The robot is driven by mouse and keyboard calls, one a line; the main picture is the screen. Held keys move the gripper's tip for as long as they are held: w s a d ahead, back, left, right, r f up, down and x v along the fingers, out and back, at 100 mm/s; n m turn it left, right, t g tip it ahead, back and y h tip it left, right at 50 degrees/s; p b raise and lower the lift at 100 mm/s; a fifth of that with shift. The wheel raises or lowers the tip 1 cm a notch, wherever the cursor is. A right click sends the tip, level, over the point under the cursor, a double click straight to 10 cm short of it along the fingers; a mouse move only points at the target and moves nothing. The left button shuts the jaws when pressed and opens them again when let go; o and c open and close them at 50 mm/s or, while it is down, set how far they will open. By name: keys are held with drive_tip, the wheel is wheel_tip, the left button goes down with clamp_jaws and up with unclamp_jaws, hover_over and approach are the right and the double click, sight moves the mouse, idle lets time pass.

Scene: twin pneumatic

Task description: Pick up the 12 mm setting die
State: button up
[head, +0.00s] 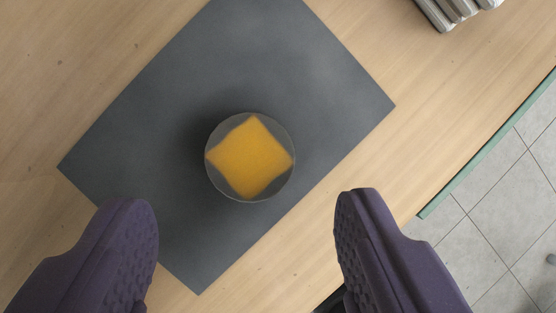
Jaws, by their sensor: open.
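A round grey piece with a yellow-orange square on its top, which looks like the setting die (216,180), sits on a dark grey mat (320,70). No size marking can be read on it. My gripper (247,215) is open, with one purple finger at the lower left and the other at the lower right. The die shows between and slightly beyond the fingertips, and neither finger touches it. The gap between the fingers is wider than the die. Nothing is held.
The mat lies at an angle on a wooden table (90,60). Several grey metal bars (455,10) lie at the top right. The table's green edge (485,145) runs along the right, with a tiled floor (500,205) beyond it. The mat around the die is clear.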

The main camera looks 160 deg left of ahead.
sight(251, 172)
drive_tip(key=b+x, duration=0.2)
drive_tip(key=x, duration=0.1)
drive_tip(key=b+x, duration=0.1)
drive_tip(key=x, duration=0.1)
drive_tip(key=shift+w+d, duration=0.3)
drive_tip(key=shift+d, duration=0.05)
clamp_jaws()
